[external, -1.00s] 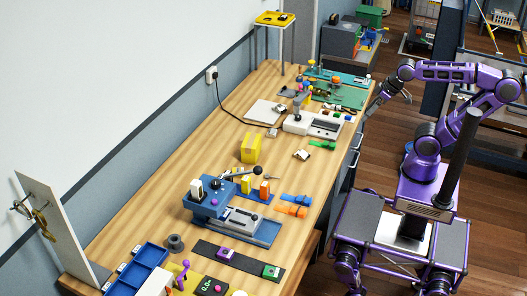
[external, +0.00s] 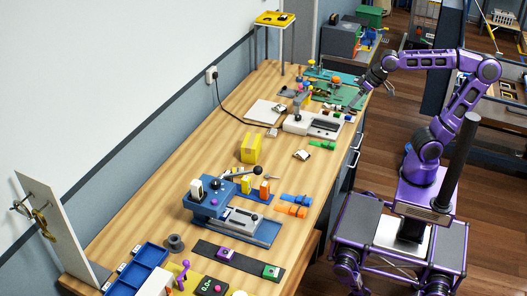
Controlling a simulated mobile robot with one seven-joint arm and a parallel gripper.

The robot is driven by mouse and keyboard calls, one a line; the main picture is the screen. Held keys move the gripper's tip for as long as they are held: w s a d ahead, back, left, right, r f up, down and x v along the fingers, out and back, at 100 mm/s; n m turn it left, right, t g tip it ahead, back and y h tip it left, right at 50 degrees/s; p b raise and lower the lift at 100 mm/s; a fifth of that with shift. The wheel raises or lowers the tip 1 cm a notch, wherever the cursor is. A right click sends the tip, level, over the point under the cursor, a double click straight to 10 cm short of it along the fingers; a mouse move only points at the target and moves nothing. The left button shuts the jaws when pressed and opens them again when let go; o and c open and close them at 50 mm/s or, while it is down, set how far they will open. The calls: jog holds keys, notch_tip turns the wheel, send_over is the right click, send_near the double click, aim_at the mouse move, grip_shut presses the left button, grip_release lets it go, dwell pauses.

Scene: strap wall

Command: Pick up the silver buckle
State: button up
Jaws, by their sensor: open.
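My gripper (external: 361,98) is open and empty at the far right of the bench, at the near edge of the green mat (external: 352,95). Its fingers point down and left; whether they touch anything is too small to tell. I cannot pick out the silver buckle for sure. Several small parts lie on and around the mat, and the arm may hide some. A small pale-and-dark piece (external: 302,155) lies on the wood in the middle of the bench, apart from my gripper.
A white-grey device with a lever (external: 312,124) stands left of my gripper. A yellow box (external: 250,149) and a blue clamp fixture (external: 209,203) stand nearer. Orange and blue straps (external: 293,210) lie by the front edge. Bare wood is free around the yellow box.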

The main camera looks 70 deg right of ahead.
jog(key=w+d+r+g+h+b, duration=0.1)
jog(key=w+d+g+h+b, duration=0.3)
jog(key=w+d, duration=0.7)
notch_tip(320, 180, up, 7)
jog(key=s+a+h+p, duration=0.1)
jog(key=a+h+p, duration=0.1)
jog(key=h, duration=0.1)
jog(key=g+y+p, duration=0.1)
jog(key=g+p, duration=0.2)
send_over(301, 153)
jog(key=w, duration=0.1)
notch_tip(301, 153, down, 8)
jog(key=w+d+f+m+g+y+p, duration=0.15)
jog(key=w+f+y, duration=0.3)
jog(key=f, duration=0.85)
jog(key=shift+g, duration=0.25)
jog(key=b+x, duration=0.1)
jog(key=x, duration=1)
jog(key=shift+s+d, duration=0.1)
jog(key=shift+s, duration=0.15)
jog(key=shift+a+x, duration=0.15)
jog(key=shift+x, duration=1.2)
jog(key=shift+a+x, duration=0.15)
jog(key=shift+x, duration=1.2)
jog(key=shift+s, duration=0.1)
